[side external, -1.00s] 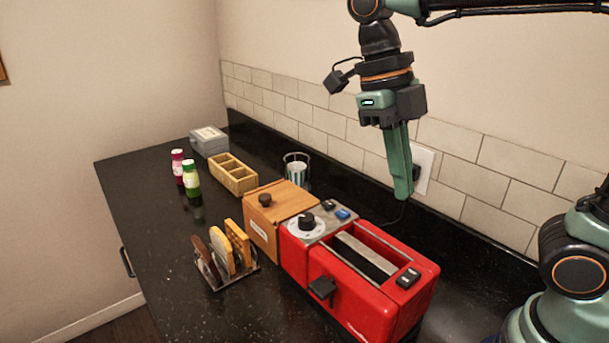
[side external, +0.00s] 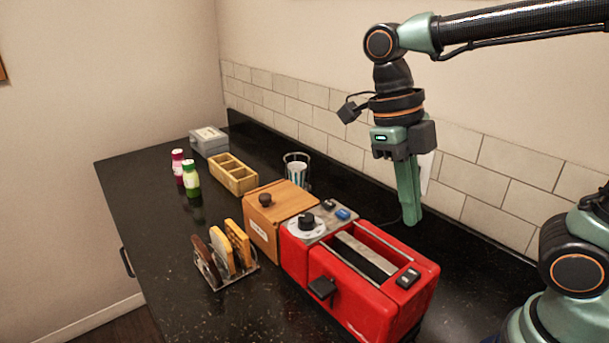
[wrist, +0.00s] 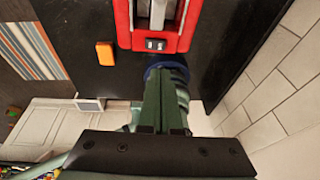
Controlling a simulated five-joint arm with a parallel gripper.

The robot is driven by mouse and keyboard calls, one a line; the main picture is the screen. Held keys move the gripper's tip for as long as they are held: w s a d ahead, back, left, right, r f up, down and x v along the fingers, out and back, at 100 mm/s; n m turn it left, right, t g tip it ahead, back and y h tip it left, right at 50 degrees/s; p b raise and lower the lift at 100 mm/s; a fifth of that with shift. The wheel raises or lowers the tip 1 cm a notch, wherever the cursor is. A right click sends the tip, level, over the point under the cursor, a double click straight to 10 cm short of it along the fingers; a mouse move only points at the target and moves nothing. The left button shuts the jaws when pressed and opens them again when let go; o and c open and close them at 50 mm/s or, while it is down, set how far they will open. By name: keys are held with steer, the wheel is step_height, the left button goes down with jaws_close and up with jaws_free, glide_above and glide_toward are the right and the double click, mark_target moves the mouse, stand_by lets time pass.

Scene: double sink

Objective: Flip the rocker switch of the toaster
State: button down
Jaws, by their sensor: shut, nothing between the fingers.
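The red toaster (side external: 365,295) stands on the dark counter, with a long slot on top and a black lever on its front side. Its black rocker switch (side external: 408,278) with white marks sits on the top at the right end. In the wrist view the switch (wrist: 156,44) shows near the top, on the toaster's red end (wrist: 124,38). My gripper (side external: 411,222) is shut and empty, fingers pointing down. It hangs above the toaster's level, behind its right part in the side view, apart from the switch. In the wrist view my fingers (wrist: 163,82) appear below the switch.
A wooden box (side external: 279,208) with a knob adjoins the toaster. A toast rack (side external: 228,270), two bottles (side external: 191,178), a divided wooden tray (side external: 234,178), a grey box (side external: 209,142) and a glass (side external: 297,170) stand farther left. A tiled wall (side external: 470,185) runs behind.

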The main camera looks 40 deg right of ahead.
mark_target(413, 272)
steer(key=x, duration=0.8)
steer(key=shift+w+f, duration=0.2)
steer(key=shift+w, duration=0.15)
steer(key=shift+f, duration=0.35)
steer(key=shift+d+f, duration=0.2)
steer(key=shift+f, duration=0.15)
steer(key=shift+a, duration=0.15)
steer(key=shift+a+r, duration=0.15)
steer(key=shift+a, duration=0.55)
steer(key=shift+r, duration=0.15)
